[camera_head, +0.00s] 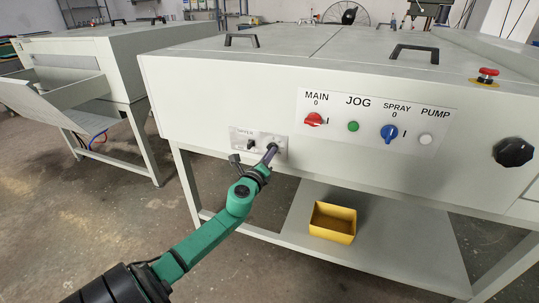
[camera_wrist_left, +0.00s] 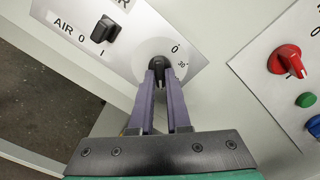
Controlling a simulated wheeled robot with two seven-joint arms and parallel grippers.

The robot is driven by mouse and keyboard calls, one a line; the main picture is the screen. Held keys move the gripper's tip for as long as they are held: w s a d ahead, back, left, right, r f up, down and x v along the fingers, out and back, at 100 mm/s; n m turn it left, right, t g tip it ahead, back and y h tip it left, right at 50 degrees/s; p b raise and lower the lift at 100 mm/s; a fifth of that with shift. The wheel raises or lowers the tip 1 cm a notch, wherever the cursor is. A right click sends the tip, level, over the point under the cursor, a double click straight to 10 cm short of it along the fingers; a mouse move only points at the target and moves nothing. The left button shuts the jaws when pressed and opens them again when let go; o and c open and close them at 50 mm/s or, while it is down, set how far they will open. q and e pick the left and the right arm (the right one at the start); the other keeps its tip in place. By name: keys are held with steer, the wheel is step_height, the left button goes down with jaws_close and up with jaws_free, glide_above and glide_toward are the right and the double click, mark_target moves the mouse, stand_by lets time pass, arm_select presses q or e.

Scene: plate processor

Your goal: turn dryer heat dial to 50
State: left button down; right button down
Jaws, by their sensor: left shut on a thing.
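The dryer heat dial (camera_wrist_left: 158,65) is a black knob on a round white scale in the left wrist view. The marks 0 and 30° show at its upper right; the rest of the scale is hidden or unreadable. My left gripper (camera_wrist_left: 160,78) is shut on the dial, its two purple fingers on either side of the knob. In the head view my left gripper (camera_head: 270,154) reaches the dryer panel (camera_head: 237,144) and mostly covers the dial. My right gripper is in neither view.
The black AIR switch (camera_wrist_left: 104,29) sits left of the dial. The main panel (camera_head: 340,97) has a red MAIN knob (camera_head: 313,120), green JOG button (camera_head: 353,126) and blue SPRAY knob (camera_head: 389,133). A yellow bin (camera_head: 333,222) stands on the lower shelf.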

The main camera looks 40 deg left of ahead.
arm_select(q)
steer(key=shift+f, duration=0.15)
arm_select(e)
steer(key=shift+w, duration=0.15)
arm_select(q)
steer(key=c, duration=0.9)
jaws_free()
steer(key=v, duration=1.4)
steer(key=shift+s+d+b, duration=0.15)
steer(key=shift+s+b, duration=0.15)
steer(key=shift+b, duration=0.1)
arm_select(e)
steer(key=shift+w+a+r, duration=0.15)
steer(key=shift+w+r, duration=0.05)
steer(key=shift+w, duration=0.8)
